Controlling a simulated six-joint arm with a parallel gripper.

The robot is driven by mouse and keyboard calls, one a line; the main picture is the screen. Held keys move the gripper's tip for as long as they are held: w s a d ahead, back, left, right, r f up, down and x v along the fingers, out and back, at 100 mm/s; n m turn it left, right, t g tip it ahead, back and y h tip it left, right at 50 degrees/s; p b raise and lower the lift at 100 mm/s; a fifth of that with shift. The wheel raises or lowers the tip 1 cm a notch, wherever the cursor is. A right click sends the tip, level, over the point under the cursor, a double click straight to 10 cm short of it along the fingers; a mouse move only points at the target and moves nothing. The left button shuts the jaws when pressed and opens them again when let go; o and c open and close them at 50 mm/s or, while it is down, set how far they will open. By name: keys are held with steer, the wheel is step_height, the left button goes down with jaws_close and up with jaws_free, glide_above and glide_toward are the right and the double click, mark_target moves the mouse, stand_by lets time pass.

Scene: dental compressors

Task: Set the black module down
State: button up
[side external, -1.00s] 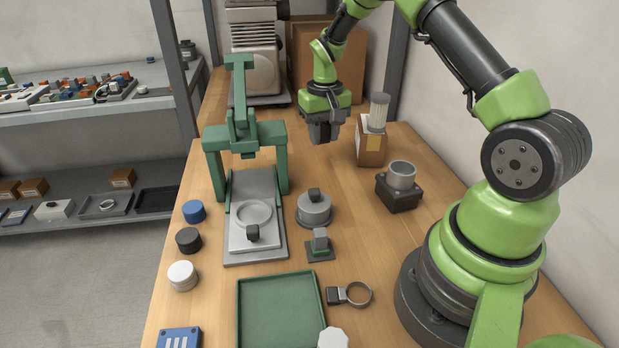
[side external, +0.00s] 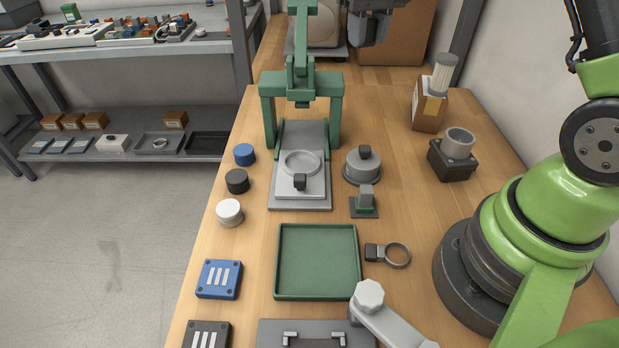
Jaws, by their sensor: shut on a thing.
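My gripper (side external: 370,27) is at the top edge of the side view, raised to the right of the green press (side external: 301,85). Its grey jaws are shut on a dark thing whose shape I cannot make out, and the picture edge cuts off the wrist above. A black module (side external: 207,334) with white bars lies at the bottom left, partly cut off and well apart from my gripper. I cannot tell whether the held thing is another such module. A blue module (side external: 219,279) of the same kind lies just behind it.
An empty green tray (side external: 318,296) lies mid-table. A ring clamp (side external: 397,255), a grey lidded pot (side external: 362,170) and a cup on a black block (side external: 452,168) stand to the right. Blue, black and white round pieces line the left side. Bare wood lies behind the pot.

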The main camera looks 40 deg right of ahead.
steer(key=s+a+n, duration=0.3)
steer(key=a+n, duration=0.3)
steer(key=a, duration=0.9)
steer(key=n, duration=0.7)
glide_above(318, 266)
step_height(318, 266, down, 16)
steer(key=shift+s+f, duration=0.1)
steer(key=shift+f, duration=2.5)
steer(key=shift+f, duration=0.15)
steer(key=o, duration=0.9)
